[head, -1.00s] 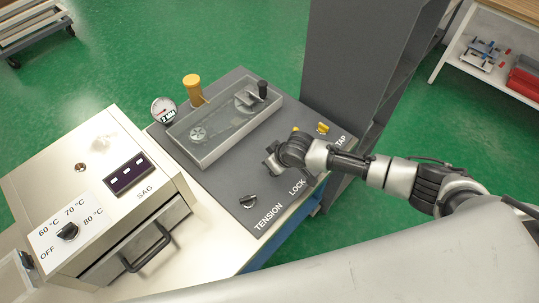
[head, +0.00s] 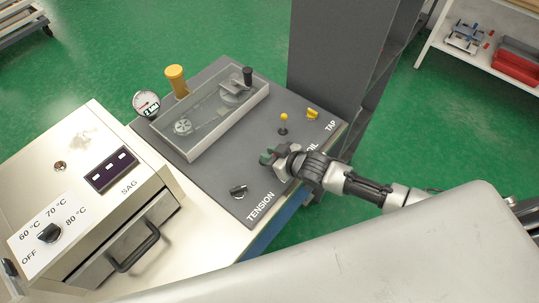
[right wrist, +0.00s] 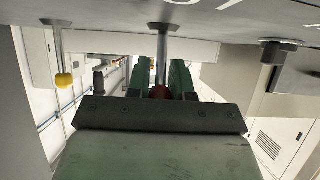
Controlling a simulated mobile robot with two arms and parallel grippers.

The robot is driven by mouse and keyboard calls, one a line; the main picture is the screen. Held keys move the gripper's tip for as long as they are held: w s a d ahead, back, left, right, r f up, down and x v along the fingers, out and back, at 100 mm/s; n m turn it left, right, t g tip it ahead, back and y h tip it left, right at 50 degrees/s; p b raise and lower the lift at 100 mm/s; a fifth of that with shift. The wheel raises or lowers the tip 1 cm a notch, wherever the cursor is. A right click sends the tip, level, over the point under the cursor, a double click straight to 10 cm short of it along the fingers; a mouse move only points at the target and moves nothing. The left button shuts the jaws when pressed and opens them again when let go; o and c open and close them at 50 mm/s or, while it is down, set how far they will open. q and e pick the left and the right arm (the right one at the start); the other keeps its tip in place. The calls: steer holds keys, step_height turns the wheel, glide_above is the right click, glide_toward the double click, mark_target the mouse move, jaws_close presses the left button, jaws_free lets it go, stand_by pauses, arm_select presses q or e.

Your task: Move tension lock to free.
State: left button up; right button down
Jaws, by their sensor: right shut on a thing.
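The tension lock is a metal lever (right wrist: 162,55) with a dark red knob (right wrist: 160,92), seen in the right wrist view hanging from the panel at the top. My right gripper (right wrist: 161,85) is shut on it, with a green finger on each side. In the head view my right gripper (head: 270,156) is over the grey panel (head: 213,180), between the TENSION knob (head: 238,191) and a yellow-tipped lever (head: 283,122). There it hides the lock lever and its label. My left gripper is not in view.
A yellow tap handle (head: 312,114) is at the panel's right end. A clear-covered box (head: 212,120) with a belt and pulleys, a yellow-capped post (head: 177,80) and a gauge (head: 146,103) stand behind. The SAG unit (head: 90,190) is at left, a dark cabinet (head: 330,60) at right.

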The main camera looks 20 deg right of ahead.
steer(key=shift+r, duration=0.1)
steer(key=c, duration=1)
jaws_free()
steer(key=shift+s, duration=0.1)
steer(key=b+v, duration=0.1)
steer(key=v, duration=0.9)
steer(key=shift+d+r, duration=0.15)
steer(key=shift+d, duration=0.15)
steer(key=shift+s, duration=0.15)
